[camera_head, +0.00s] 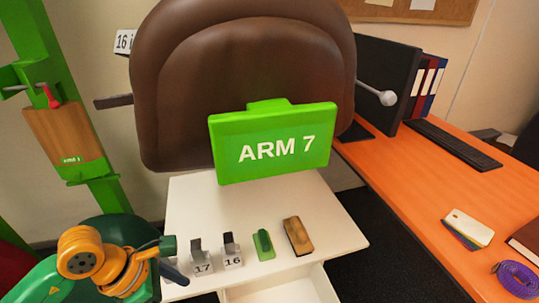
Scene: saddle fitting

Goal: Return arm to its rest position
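My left arm comes in at the lower left, with orange and teal green links. Its dark end, where the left gripper (166,246) is, lies at the left edge of a white table (335,232). It is beside several small holders, and I cannot make out its fingers or whether it holds anything. My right gripper is not in view. A bright green sign reading "ARM 7" (274,146) stands at the back of the white table, before a large brown backrest (240,60).
Small holders marked 17 (202,262) and 16 (232,252), a green piece (263,245) and a brown block (297,236) stand on the white table. A green frame (75,110) is at left. An orange desk (415,200) with a keyboard (455,143) is at right.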

